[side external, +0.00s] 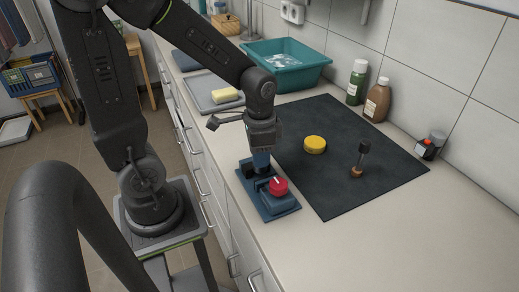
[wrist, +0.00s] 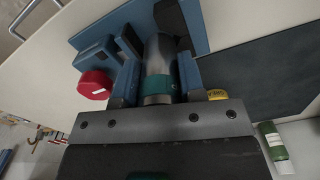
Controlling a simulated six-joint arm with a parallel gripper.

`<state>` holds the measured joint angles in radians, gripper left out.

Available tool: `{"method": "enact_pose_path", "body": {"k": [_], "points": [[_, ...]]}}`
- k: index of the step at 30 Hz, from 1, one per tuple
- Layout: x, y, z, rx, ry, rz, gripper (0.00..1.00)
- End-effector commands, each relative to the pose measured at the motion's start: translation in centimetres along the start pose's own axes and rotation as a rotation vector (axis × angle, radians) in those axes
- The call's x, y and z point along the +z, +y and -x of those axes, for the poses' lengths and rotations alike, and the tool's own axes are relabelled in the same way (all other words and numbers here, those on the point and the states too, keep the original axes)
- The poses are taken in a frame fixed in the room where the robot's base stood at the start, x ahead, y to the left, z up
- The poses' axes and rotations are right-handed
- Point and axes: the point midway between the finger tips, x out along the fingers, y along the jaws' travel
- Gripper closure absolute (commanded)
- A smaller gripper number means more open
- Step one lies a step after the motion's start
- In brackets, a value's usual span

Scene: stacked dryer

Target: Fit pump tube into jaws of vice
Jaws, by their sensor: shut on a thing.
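The pump tube (wrist: 157,62) is a grey metal cylinder with a teal band, seen in the wrist view. My gripper (wrist: 158,85) is shut on it, with one blue finger on each side; it also shows in the side view (side external: 261,161), pointing down over the vice. The vice (side external: 272,208) is blue with a red knob (side external: 279,186) and stands near the counter's front edge. In the wrist view, the vice (wrist: 99,54) lies beyond the fingers, and the tube's far end is close to its jaws. I cannot tell whether the tube is between the jaws. The fingers hide the tube in the side view.
A dark mat (side external: 335,190) holds a yellow round tin (side external: 315,144) and an upright dark-headed tool (side external: 361,157). Two bottles (side external: 377,100) stand by the wall. A teal basin (side external: 285,66) and a tray with a sponge (side external: 225,95) are behind. The counter's right front is clear.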

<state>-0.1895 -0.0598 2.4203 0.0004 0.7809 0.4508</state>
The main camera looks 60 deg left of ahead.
Motion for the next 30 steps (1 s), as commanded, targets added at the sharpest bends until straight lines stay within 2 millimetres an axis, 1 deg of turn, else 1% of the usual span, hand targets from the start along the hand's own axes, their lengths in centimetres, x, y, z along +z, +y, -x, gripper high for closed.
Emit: {"method": "enact_pose_path", "body": {"k": [2, 3, 10, 17, 20, 23, 26, 30], "points": [[0.0, 0.0, 0.0, 0.000, 0.001, 0.000, 0.93], [0.0, 0.0, 0.0, 0.000, 0.000, 0.000, 0.59], [0.0, 0.0, 0.0, 0.000, 0.000, 0.000, 0.38], [0.0, 0.0, 0.1, 0.000, 0.000, 0.000, 0.38], [0.0, 0.0, 0.6, -0.001, 0.002, 0.000, 0.38], [-0.1, 0.0, 1.9, -0.002, 0.005, 0.000, 0.38], [-0.1, -0.1, 3.8, -0.004, 0.008, 0.000, 0.38], [-0.1, -0.1, 7.0, -0.003, 0.007, 0.000, 0.38]]}}
